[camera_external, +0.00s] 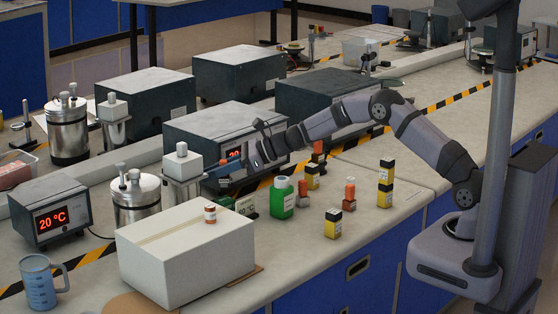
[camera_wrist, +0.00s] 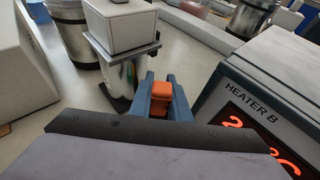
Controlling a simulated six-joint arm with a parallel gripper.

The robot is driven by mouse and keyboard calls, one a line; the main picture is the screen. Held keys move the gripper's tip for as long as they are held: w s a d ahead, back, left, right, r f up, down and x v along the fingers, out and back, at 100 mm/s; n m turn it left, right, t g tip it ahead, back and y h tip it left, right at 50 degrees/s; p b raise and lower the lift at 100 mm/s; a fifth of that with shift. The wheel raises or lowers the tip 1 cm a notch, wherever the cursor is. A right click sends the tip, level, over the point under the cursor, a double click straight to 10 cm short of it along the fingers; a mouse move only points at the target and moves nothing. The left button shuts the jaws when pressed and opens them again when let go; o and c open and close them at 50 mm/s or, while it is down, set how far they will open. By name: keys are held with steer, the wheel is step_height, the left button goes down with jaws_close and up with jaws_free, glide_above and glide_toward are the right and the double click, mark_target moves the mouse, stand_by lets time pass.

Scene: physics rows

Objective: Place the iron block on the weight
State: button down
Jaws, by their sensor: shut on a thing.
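My gripper (camera_external: 224,168) is at the end of the outstretched arm, beside the heater with the red display. In the wrist view, its two blue fingers (camera_wrist: 165,95) are shut on an orange block (camera_wrist: 159,101); the fingers hide part of it. In the external view, a small orange-red patch (camera_external: 222,174) shows at the fingertips. No label lets me tell which piece is the iron block or the weight.
A metal stand with a white block (camera_external: 182,163) is close to the fingertips; it also shows in the wrist view (camera_wrist: 122,25). Heater B (camera_wrist: 262,90) is close on the right. A green bottle (camera_external: 282,198) stands nearby.

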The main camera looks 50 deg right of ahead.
steer(key=shift+f, duration=1.85)
steer(key=shift+f, duration=0.2)
steer(key=c, duration=1.7)
jaws_free()
steer(key=shift+o, duration=0.2)
steer(key=shift+r, duration=0.15)
steer(key=b+v, duration=0.2)
steer(key=v, duration=1)
